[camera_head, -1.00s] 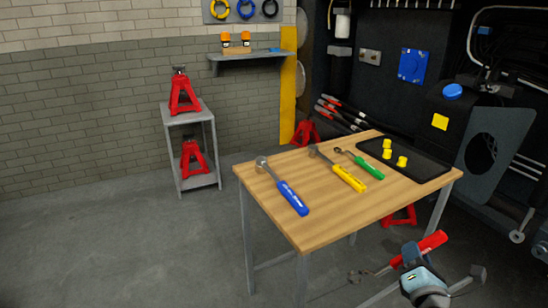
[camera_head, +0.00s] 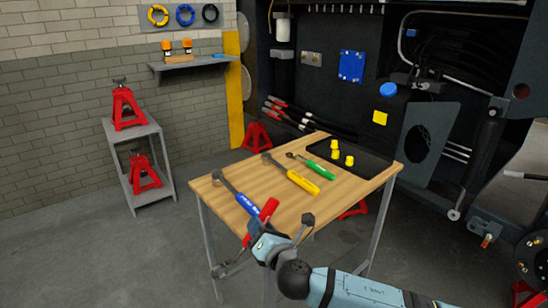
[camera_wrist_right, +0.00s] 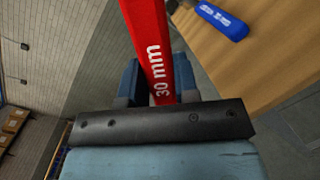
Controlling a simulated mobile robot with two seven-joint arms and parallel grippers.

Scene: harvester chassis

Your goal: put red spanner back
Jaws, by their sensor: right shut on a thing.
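My right gripper (camera_head: 257,236) is shut on the red spanner (camera_head: 269,211) at the near edge of the wooden table (camera_head: 306,213). The spanner's red handle points up and right, and its grey head (camera_head: 219,271) hangs down to the left. In the right wrist view the red handle (camera_wrist_right: 150,45), marked "30 mm", passes between the fingers. On the table lie a blue-handled spanner (camera_head: 248,204), a yellow-handled one (camera_head: 303,182) and a green-handled one (camera_head: 322,171), roughly side by side. The blue one is nearest the held spanner. My left gripper is out of view.
A black tray (camera_head: 372,166) with yellow pieces (camera_head: 335,154) lies at the table's far right. A grey stand (camera_head: 153,190) with red jacks (camera_head: 127,108) is at left. The dark harvester chassis (camera_head: 430,90) fills the back right. Bare wood shows at the table's front right.

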